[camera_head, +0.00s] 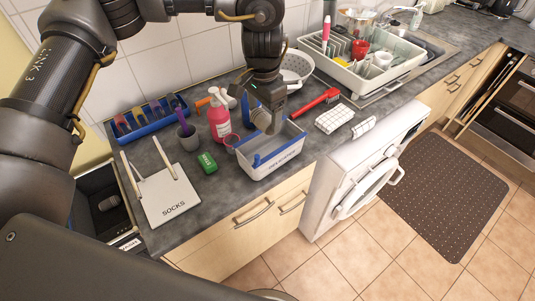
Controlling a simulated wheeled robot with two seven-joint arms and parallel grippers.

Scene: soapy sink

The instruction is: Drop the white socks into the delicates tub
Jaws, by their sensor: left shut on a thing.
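The delicates tub (275,169) is a white open tub with a dark label on its front, standing near the front edge of the counter. My left gripper (264,112) points down over the tub's back part and is shut on a pale, greyish bundle (262,121), which looks like the white socks in shade. The bundle is small and partly hidden by the fingers. I cannot tell whether it touches the tub. My right gripper is not in view.
A white board marked SOCKS (167,194) lies at the left. A dish rack (365,76) stands behind right.

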